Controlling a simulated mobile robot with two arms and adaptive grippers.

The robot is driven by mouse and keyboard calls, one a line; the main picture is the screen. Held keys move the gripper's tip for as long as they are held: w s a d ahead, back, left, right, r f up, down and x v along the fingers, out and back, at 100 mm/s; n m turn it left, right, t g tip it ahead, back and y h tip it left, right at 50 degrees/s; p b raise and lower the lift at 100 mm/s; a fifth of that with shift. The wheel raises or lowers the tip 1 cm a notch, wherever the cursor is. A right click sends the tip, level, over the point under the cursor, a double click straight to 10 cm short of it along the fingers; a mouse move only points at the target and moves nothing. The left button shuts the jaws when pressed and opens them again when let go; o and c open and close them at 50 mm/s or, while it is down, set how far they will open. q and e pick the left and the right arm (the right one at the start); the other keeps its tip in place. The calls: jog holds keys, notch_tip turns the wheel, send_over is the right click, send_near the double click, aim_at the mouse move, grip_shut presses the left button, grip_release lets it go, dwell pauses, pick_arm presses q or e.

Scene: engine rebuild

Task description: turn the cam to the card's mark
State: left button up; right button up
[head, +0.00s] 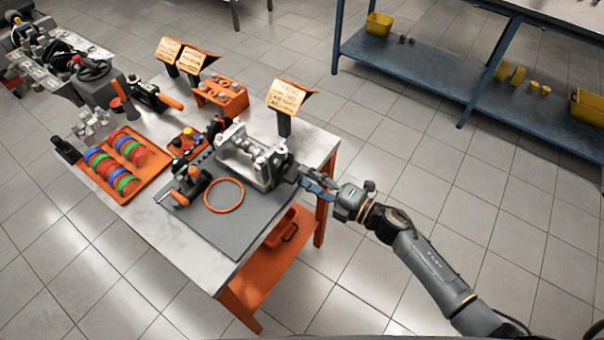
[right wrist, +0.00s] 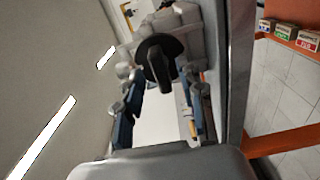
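The silver engine part (head: 250,155) with the cam stands at the right end of the grey mat (head: 215,228). In the right wrist view a black knob with a raised grip bar (right wrist: 160,60) sits on its end. My right gripper (head: 312,182) reaches that end from the right. In the right wrist view its blue fingers (right wrist: 160,105) are apart, with the knob just ahead between them; I cannot tell if they touch it. A card on an orange stand (head: 287,97) stands behind the engine part; its writing is too small to read. My left gripper is not in view.
An orange ring (head: 224,195) and a black-and-orange tool (head: 190,186) lie on the mat. An orange tray of coloured rings (head: 125,160) is to the left. Two more cards (head: 169,50) stand at the back.

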jog(key=v, duration=0.9)
jog(key=shift+s+d, duration=0.2)
jog(key=shift+d, duration=0.1)
